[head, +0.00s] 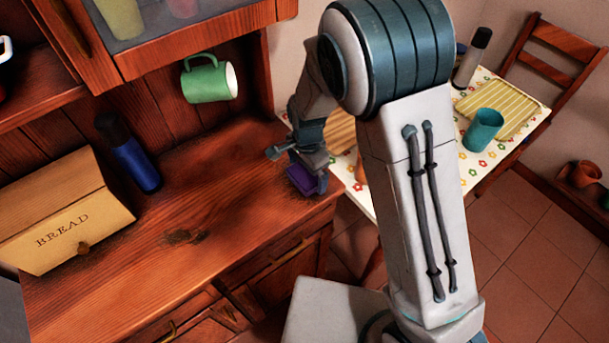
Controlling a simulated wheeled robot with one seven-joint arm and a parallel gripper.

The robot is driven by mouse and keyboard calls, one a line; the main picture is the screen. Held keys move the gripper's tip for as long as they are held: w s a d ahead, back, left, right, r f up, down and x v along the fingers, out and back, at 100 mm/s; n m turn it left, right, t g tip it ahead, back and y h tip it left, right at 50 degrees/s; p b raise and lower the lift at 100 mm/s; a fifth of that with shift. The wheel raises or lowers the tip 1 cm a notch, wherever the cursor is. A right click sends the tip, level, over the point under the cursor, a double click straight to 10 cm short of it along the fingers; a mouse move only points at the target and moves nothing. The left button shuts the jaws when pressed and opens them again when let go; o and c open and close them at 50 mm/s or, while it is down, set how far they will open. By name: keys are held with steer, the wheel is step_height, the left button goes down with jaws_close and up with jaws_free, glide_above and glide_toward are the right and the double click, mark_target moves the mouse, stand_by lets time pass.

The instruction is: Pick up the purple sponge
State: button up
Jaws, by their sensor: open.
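The purple sponge (301,179) lies near the right end of the wooden counter (190,268). My gripper (298,168) is right over it, with one finger to the left of the sponge and the other at its right side. The fingers look spread apart and open. Part of the sponge is hidden by my gripper, and I cannot tell whether a finger touches it.
A bread box (60,215) and a blue bottle (136,165) stand on the counter's left. A green mug (208,80) hangs under the cabinet. A table with a teal cup (482,130) stands at right. The counter's middle is clear.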

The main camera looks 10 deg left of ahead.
mark_target(307, 172)
steer(key=shift+c, duration=0.3)
steer(key=c, duration=0.8)
steer(key=shift+c, duration=0.2)
steer(key=shift+r, duration=0.15)
steer(key=shift+r, duration=0.55)
step_height(307, 172, up, 3)
steer(key=shift+f+b, duration=0.2)
steer(key=shift+b, duration=0.2)
steer(key=w+d+r+b, duration=0.1)
steer(key=d+r+b, duration=0.1)
steer(key=d+r, duration=0.5)
steer(key=d, duration=0.4)
steer(key=shift+w+d, duration=0.3)
steer(key=shift+w, duration=0.05)
steer(key=shift+o, duration=0.3)
steer(key=shift+f, duration=0.1)
